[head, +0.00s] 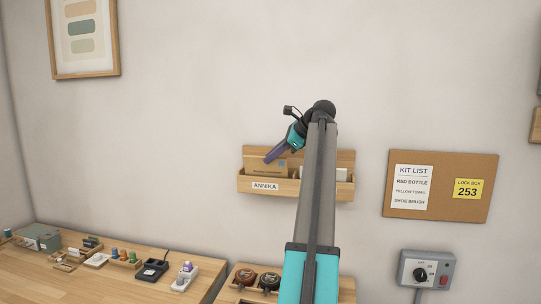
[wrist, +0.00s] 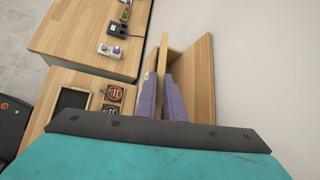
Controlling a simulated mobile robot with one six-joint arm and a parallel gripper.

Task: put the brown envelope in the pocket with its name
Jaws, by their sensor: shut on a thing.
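The brown envelope (head: 259,168) is upright in the left part of the wooden wall rack (head: 311,189), behind the front board with the ANNIKA label (head: 265,186). Its lower part is hidden by that board. My gripper (head: 269,160) reaches in from the upper right and is shut on the envelope's upper part. In the wrist view my gripper's two purple fingers (wrist: 162,88) point into the rack (wrist: 201,70), with a thin tan edge between them. I cannot tell whether the envelope touches the rack's floor.
A white paper (head: 338,175) stands in the rack's right part; my arm hides the rack's middle and any label there. A cork board (head: 438,217) hangs to the right, above a grey switch box (head: 427,271). Wooden tables with small objects stand below.

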